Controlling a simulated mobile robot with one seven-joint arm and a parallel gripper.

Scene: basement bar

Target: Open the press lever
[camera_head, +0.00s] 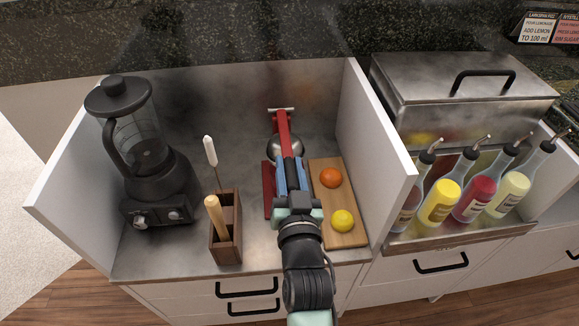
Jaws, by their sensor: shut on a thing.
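The press stands in the open-fronted bay of the counter. Its red upper part (283,126) ends in a silver crossbar at the back, with a silver bowl (272,151) below and a red base (268,188) left of my gripper. My gripper (291,170) reaches in from the front, its blue fingers shut on the dark part of the press lever (290,168). My gripper and wrist hide much of the press's front, so how far the lever is raised is hard to tell.
A wooden board (352,238) with an orange (330,177) and a lemon (343,220) lies close to the right. A wooden utensil holder (227,245) and a black blender (140,150) stand left. White side panels (376,140) bound the bay; bottles (440,202) stand beyond the right one.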

